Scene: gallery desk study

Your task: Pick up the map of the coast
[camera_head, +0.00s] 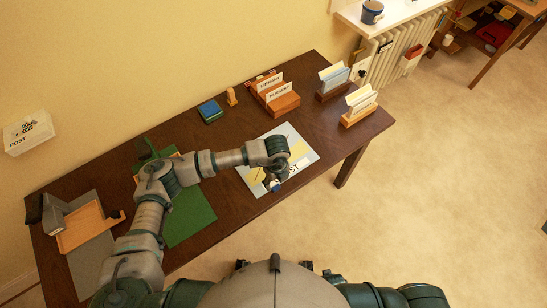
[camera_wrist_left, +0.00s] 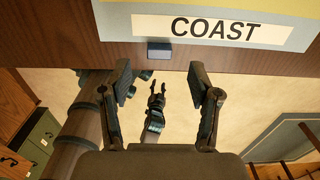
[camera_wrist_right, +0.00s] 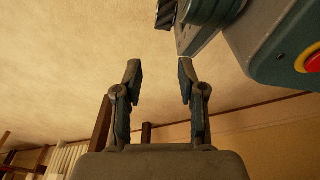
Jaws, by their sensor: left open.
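The map of the coast (camera_head: 303,154) lies flat on the brown desk near its front edge, partly hidden by my left arm in the head view. Its pale sheet, with the word COAST, also shows at the top of the left wrist view (camera_wrist_left: 228,30). A small blue-grey tab (camera_wrist_left: 159,49) sits just below the map, at the desk's edge. My left gripper (camera_wrist_left: 160,80) is open and empty, its fingers apart on either side of the tab's line and short of it. My right gripper (camera_wrist_right: 158,70) is open and empty, away from the desk over the floor.
On the desk (camera_head: 330,128) stand wooden card holders (camera_head: 283,103), a blue box (camera_head: 210,110) and a stamp-like wooden piece (camera_head: 232,97). A green mat (camera_head: 190,220) and a wooden tray (camera_head: 85,228) lie to the left. The floor in front of the desk is clear.

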